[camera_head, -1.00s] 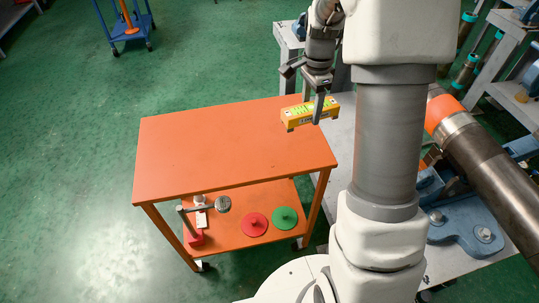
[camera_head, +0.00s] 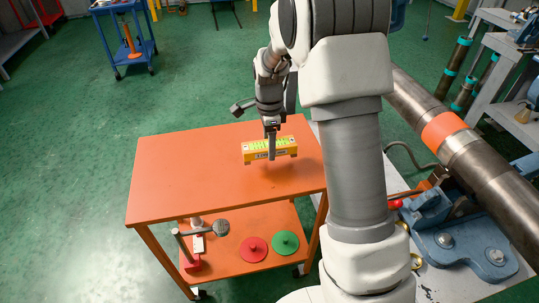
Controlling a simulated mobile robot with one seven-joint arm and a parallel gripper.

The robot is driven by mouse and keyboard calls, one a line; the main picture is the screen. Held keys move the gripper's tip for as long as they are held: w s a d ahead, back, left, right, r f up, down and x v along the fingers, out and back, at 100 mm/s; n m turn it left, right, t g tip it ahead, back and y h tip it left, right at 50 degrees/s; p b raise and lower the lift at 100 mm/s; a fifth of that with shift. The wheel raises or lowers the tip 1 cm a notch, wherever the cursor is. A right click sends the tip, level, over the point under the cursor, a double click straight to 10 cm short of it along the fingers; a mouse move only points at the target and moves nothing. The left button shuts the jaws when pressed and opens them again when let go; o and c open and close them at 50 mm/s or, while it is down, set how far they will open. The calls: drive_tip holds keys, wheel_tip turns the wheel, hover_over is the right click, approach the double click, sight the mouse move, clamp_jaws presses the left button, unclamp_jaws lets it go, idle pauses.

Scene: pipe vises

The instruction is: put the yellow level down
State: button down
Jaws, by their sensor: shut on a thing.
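The yellow level (camera_head: 269,150) is a short yellow bar with green vials along its top. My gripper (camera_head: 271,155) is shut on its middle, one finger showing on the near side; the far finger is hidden. The level is over the right part of the orange cart's top (camera_head: 190,175). A darker patch shows on the top just below it, so it seems a little above the surface, but I cannot tell the gap exactly.
The cart top is otherwise bare, with free room to the left. Its lower shelf holds a hammer (camera_head: 222,227), a red disc (camera_head: 253,249) and a green disc (camera_head: 285,242). A large pipe (camera_head: 480,165) and blue vise (camera_head: 462,240) stand at right.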

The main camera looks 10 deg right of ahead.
drive_tip(key=shift+f+b, duration=0.35)
drive_tip(key=shift+f, duration=1.4)
drive_tip(key=shift+f, duration=0.15)
drive_tip(key=shift+c, duration=0.9)
unclamp_jaws()
